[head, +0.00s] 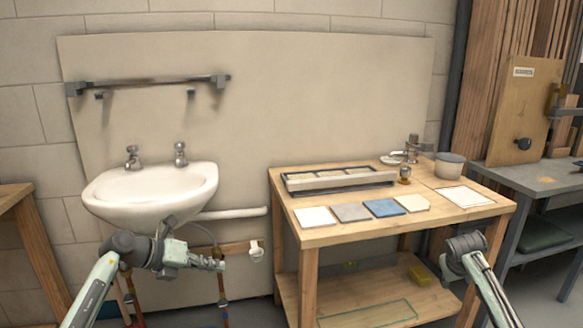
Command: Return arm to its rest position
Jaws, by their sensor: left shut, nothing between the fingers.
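My left arm reaches in from the lower left, in front of the white sink (150,195). My left gripper (222,264) is just below and right of the basin, pointing right. It is shut and empty, apart from the white valve fitting (256,250) on the wall to its right. My right arm (468,258) comes in from the lower right, in front of the wooden workbench's right side. Its gripper is not visible.
The workbench (315,238) carries a compartment tray (340,184), several coloured tiles (384,208), a grey pot (449,165) and a tap (412,148). A grey table (530,178) stands right. A rail (150,82) hangs above the sink.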

